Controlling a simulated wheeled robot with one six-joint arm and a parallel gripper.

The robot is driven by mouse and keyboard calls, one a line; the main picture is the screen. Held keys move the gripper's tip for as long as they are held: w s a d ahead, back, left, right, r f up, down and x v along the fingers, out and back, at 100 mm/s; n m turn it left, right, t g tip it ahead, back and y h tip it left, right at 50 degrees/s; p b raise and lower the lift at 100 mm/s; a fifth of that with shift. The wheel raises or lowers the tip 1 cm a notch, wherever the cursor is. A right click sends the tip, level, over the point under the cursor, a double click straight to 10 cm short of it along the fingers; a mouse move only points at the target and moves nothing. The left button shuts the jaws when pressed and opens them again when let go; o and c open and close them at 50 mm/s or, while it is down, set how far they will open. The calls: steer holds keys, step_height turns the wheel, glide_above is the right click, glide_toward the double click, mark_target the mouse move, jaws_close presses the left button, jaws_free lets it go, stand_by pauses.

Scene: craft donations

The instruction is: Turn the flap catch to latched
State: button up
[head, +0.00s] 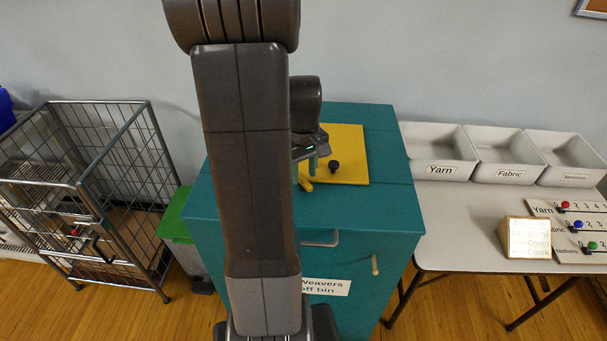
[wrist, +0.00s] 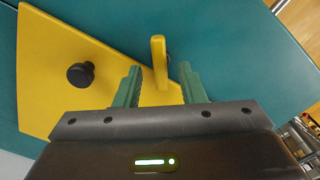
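The yellow flap (head: 352,150) lies on top of the teal bin (head: 260,215), with a black knob (head: 333,167) on it. In the wrist view the flap (wrist: 50,60) is at left, its knob (wrist: 80,75) left of my fingers. The flap catch (wrist: 158,60) is a small yellow bar near the flap's slanting edge; part of it shows in the head view (head: 306,186). My gripper (wrist: 160,84) is open, with green fingers on either side of the catch and gaps between. In the head view my gripper (head: 304,169) is partly hidden by my arm. Whether the catch is latched, I cannot tell.
A table with Yarn (head: 442,170), Fabric (head: 510,174) and another grey tray stands right of the bin. A bead counter (head: 575,230) and a small wooden sign block (head: 525,238) are on it. A wire cage cart (head: 95,190) and green-lidded container (head: 175,215) stand left.

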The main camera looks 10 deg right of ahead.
steer(key=shift+f, duration=0.8)
jaws_close()
steer(key=shift+m, duration=0.4)
steer(key=m, duration=0.2)
steer(key=shift+m, duration=2.2)
